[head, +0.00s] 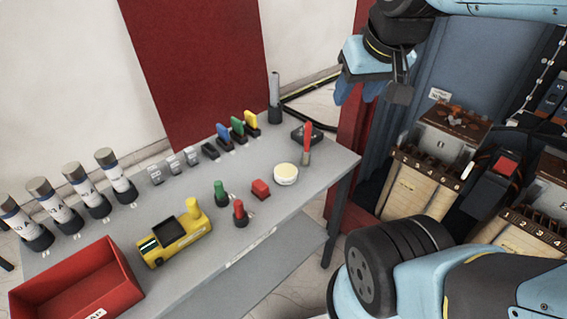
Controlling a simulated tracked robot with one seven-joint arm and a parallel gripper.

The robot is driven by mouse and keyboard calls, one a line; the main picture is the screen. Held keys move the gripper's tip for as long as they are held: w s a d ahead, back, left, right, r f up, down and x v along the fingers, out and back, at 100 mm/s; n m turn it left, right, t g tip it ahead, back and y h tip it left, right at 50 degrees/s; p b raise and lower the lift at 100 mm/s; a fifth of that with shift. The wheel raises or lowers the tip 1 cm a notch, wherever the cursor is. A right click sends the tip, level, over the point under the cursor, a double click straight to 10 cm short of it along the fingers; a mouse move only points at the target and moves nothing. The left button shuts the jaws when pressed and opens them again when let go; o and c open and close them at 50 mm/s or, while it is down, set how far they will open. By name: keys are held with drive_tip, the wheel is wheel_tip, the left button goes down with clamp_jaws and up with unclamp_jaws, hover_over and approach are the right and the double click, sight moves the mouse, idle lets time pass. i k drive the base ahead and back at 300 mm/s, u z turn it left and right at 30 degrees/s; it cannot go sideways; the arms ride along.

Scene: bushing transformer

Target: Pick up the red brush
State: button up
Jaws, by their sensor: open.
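The red brush (308,137) appears to be the upright tool with a red handle and a pale lower end. It stands near the right end of the grey table (325,165), beside a dark holder; whether it rests in it I cannot tell. My gripper (359,97) is open and empty at the upper right, above and to the right of the brush and apart from it.
A white round tin (286,175), a red block (260,189), green and red small tools, and a yellow toy-like device (174,240) share the table. A red bin (75,285) sits at left. Blue cabinet machinery with wooden blocks (420,188) stands right.

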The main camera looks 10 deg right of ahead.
sight(308, 125)
drive_tip(key=k, duration=1.3)
drive_tip(key=u, duration=0.5)
drive_tip(key=i, duration=0.9)
drive_tip(key=u, duration=0.35)
